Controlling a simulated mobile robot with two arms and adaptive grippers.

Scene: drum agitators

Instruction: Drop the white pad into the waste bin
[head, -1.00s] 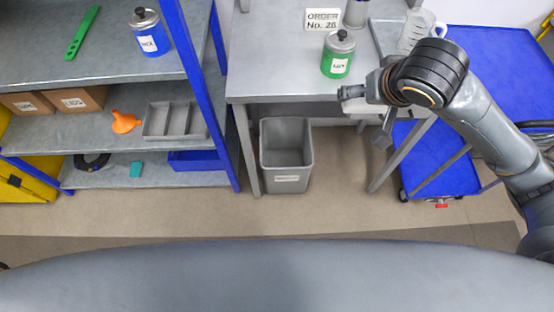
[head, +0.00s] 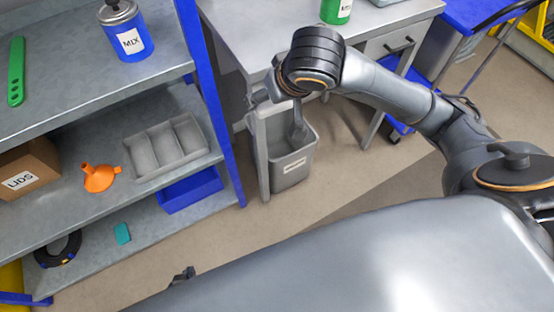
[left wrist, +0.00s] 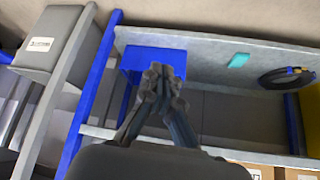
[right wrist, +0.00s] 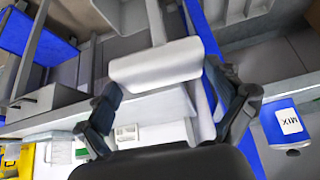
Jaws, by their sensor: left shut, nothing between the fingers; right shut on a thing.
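The white pad (right wrist: 155,66) is held across the fingers of my right gripper (right wrist: 168,78), as the right wrist view shows. In the head view, my right wrist hides the pad, and the end of that arm is over or just beside the bin's mouth. The grey waste bin (head: 293,168) stands on the floor beside a table leg, with a label on its front. It also shows in the left wrist view (left wrist: 52,38). My left gripper (left wrist: 160,85) is shut and empty, low in front of the shelf. Its tip shows in the head view (head: 183,275).
The grey table (head: 235,25) overhangs the bin's back, and its leg (head: 262,150) stands close by. A blue-framed shelf (head: 215,100) to the left holds a blue MIX can (head: 127,35), an orange funnel (head: 99,177) and trays. Floor in front of the bin is clear.

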